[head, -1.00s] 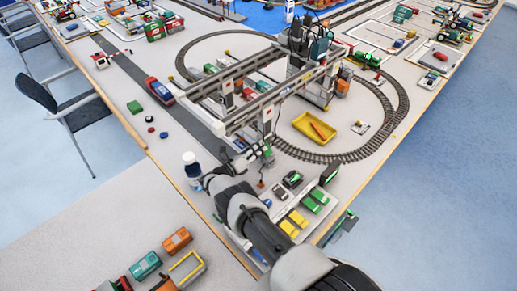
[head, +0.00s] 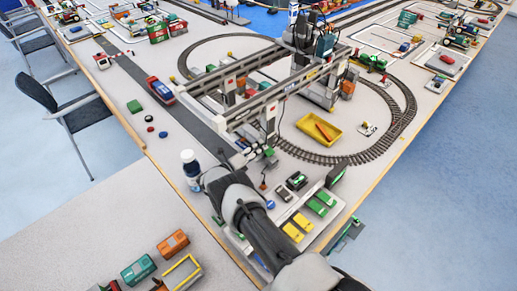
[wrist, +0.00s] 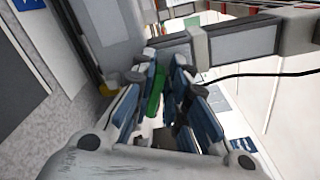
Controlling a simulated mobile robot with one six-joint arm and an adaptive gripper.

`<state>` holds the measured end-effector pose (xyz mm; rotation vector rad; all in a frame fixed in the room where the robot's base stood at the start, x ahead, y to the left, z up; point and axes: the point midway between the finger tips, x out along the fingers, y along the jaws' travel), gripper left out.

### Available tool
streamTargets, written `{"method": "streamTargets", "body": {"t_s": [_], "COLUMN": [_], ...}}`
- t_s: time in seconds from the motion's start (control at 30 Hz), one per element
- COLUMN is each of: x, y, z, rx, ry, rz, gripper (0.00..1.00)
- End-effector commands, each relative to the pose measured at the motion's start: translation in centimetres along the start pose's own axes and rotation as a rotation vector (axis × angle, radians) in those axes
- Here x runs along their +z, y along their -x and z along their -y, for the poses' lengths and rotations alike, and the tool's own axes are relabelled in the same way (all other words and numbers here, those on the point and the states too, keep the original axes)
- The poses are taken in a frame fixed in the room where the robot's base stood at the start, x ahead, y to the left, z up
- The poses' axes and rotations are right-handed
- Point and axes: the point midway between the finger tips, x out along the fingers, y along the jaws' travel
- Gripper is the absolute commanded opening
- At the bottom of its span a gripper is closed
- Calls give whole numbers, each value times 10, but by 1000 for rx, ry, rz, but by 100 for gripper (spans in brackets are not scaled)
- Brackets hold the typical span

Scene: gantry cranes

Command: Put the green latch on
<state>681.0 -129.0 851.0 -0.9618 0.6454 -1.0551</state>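In the wrist view, a narrow green piece (wrist: 154,92), which looks like the green latch, shows between the blue-padded fingers of my gripper (wrist: 166,82). It is close against the left finger. I cannot tell if the right finger touches it or if the fingers clamp it. In the head view, my gripper (head: 256,157) is by the near leg of the grey gantry crane (head: 262,110), with a small green spot (head: 269,152) at its tip. My arm hides part of this area.
A white and dark blue bottle (head: 190,170) stands left of my arm. Toy cars sit on a pale tray (head: 322,222) to the right. A yellow tray (head: 318,129) lies inside the track loop (head: 385,140). A grey crane beam (wrist: 240,40) crosses the wrist view close to the fingertips.

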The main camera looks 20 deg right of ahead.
Motion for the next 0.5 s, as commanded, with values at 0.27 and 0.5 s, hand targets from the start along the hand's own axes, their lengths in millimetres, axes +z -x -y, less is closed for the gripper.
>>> {"method": "streamTargets", "body": {"t_s": [0.27,0.5], "x": [0,0], "y": [0,2], "z": [0,0], "rx": [0,0], "ry": [-1,-1], "rz": [0,1], "gripper": [30,30]}}
